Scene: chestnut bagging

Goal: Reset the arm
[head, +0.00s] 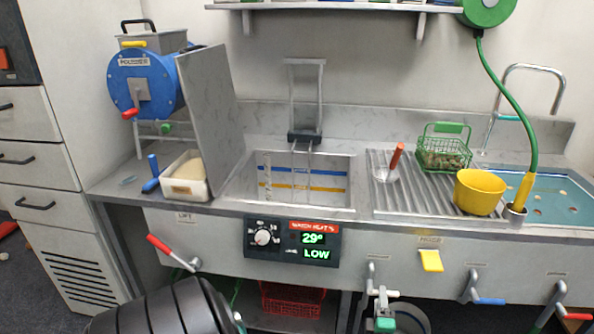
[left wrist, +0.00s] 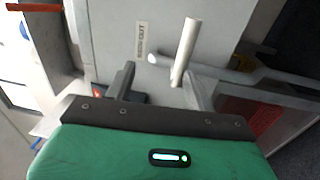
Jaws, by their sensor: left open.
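My left arm enters the head view at the bottom left as black ribbed links. Its gripper is mostly hidden there behind them. In the left wrist view the left gripper (left wrist: 157,85) has a green body and two dark fingers standing apart with nothing clearly held between them. A pale grey cylindrical post (left wrist: 184,52) rises just beyond the fingertips. I cannot tell if a finger touches it. In the head view a red-handled lever (head: 172,251) sits on the bench front below a "LIFT" label (head: 186,217). My right gripper is not seen.
The bench holds a blue polisher drum (head: 145,80), a white bin (head: 186,190), a sink basin (head: 235,187), a green basket (head: 428,163) and a yellow bowl (head: 481,191). Several levers protrude from its front. A red basket (head: 291,299) is underneath.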

